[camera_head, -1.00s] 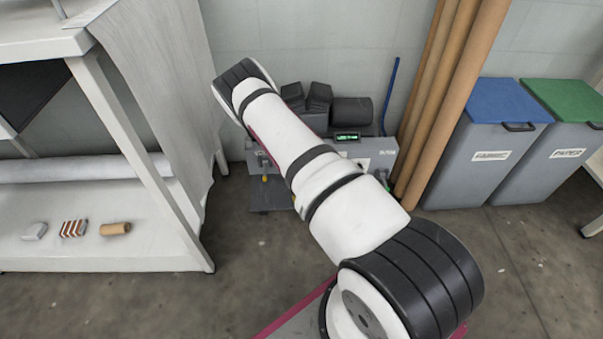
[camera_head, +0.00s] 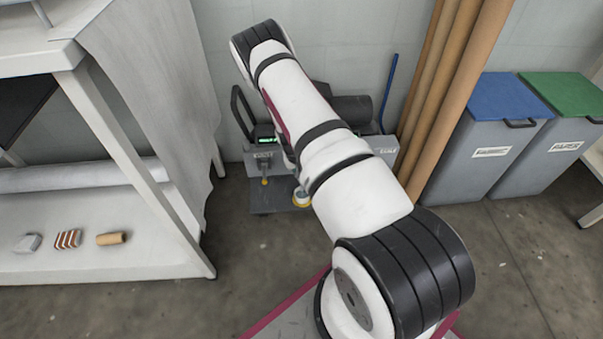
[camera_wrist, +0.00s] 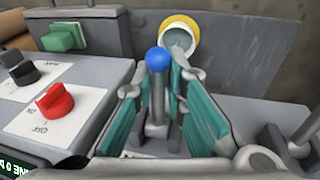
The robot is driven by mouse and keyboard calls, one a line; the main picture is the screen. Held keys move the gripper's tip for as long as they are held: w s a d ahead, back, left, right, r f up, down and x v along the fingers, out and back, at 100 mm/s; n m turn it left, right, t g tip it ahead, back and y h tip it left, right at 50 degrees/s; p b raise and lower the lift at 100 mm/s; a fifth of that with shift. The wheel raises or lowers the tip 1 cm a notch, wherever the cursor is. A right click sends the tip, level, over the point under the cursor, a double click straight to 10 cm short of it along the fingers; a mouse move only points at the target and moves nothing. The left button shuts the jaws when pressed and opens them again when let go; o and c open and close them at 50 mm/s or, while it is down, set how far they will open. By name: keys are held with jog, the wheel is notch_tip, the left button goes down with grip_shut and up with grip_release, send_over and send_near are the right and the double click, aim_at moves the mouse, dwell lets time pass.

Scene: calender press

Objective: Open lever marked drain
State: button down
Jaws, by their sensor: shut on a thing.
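A lever with a blue ball knob (camera_wrist: 158,60) and a grey stem stands between my fingers in the wrist view. My gripper (camera_wrist: 163,88), with teal finger pads, is shut on this lever, one finger on each side of the stem. No marking on this lever is readable. In the head view my arm covers my gripper and the blue knob. The grey press (camera_head: 277,163) stands low against the wall, partly behind my arm.
In the wrist view, a red knob (camera_wrist: 55,101) and a black knob (camera_wrist: 25,72) sit at left. A yellow-rimmed cup (camera_wrist: 180,37) is behind the lever. Brown rolls (camera_head: 450,90) and bins (camera_head: 493,140) stand right of the press; a white shelf (camera_head: 95,245) stands left.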

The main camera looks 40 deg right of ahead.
jog(key=shift+s+d, duration=0.3)
jog(key=c, duration=1.6)
grip_release()
jog(key=shift+o, duration=0.2)
jog(key=shift+w, duration=0.1)
jog(key=shift+a, duration=0.1)
jog(key=shift+w+r, duration=0.1)
jog(key=shift+r, duration=0.05)
jog(key=shift+a+r, duration=0.15)
jog(key=shift+r, duration=0.2)
jog(key=v, duration=1.1)
